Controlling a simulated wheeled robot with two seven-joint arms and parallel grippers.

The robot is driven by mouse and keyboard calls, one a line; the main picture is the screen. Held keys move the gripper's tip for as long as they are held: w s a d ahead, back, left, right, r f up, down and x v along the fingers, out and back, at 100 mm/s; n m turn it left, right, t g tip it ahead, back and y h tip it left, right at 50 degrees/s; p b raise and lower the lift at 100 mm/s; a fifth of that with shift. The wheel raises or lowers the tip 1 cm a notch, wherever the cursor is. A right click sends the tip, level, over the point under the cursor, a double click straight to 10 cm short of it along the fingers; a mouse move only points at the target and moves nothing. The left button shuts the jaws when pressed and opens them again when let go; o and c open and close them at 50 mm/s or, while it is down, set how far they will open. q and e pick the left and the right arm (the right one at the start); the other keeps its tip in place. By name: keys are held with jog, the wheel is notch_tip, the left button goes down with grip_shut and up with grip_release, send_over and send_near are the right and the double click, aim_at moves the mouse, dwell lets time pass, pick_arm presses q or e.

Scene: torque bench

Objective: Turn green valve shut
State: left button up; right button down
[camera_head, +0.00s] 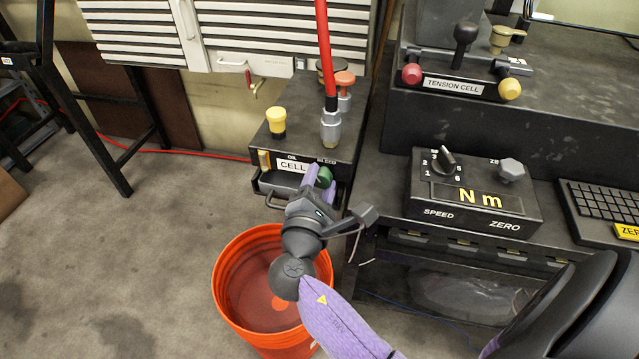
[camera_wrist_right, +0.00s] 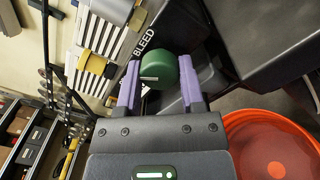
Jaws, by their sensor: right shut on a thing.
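The green valve (camera_head: 325,177) is a small round knob on the front of the black cell box, just under the BLEED label. My right gripper (camera_head: 318,178) reaches up to it from below, with its purple fingers around the knob. In the right wrist view the green valve (camera_wrist_right: 166,80) sits between the two purple fingers (camera_wrist_right: 162,88), with a pale line on its face. The gripper is shut on it. The fingers and wrist hide part of the knob in the head view. My left gripper is not in view.
An orange bucket (camera_head: 232,290) stands below my right wrist. The cell box (camera_head: 350,140) carries a yellow knob (camera_head: 276,121), a red lever (camera_head: 324,50) and a salmon-red knob (camera_head: 345,79). The speed and zero box (camera_head: 470,195) is to the right. Floor at left is open.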

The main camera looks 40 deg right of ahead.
jog(key=shift+f+m+b, duration=0.1)
jog(key=shift+m+b, duration=0.25)
jog(key=shift+m, duration=0.55)
jog(key=shift+m+b, duration=0.3)
jog(key=shift+m, duration=0.5)
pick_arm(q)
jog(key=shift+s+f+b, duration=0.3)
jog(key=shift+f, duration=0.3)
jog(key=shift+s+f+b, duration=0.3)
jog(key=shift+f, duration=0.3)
pick_arm(e)
jog(key=shift+m, duration=1.6)
jog(key=shift+g, duration=0.3)
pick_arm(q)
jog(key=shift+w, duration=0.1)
pick_arm(e)
jog(key=shift+c, duration=1.1)
grip_release()
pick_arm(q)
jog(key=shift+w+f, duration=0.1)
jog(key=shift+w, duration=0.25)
